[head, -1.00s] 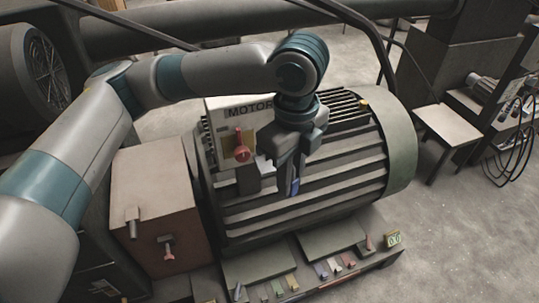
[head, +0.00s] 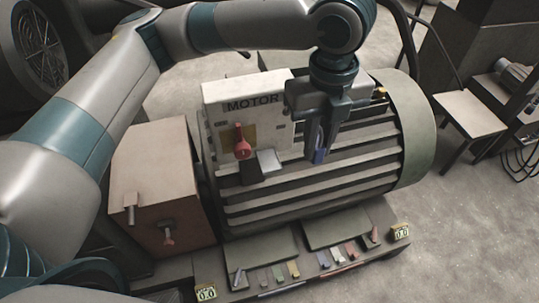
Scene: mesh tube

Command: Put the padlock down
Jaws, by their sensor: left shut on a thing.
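My left gripper (head: 315,157) points down in front of the motor's ribbed side, just right of the MOTOR panel. It is shut on a small blue thing, seemingly the padlock (head: 320,154), which is mostly hidden between the dark fingers. The white MOTOR panel (head: 222,93) carries a red handle (head: 242,150) on a yellowish plate. I cannot tell whether the padlock touches the motor behind it. My right gripper is not in view.
The large ribbed motor (head: 415,130) fills the middle. Below it, a dark base ledge (head: 335,283) holds several small coloured pieces and two "0.0" displays (head: 400,233), (head: 207,293). A brown box (head: 150,165) stands left. A small table (head: 470,115) stands right, above open floor.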

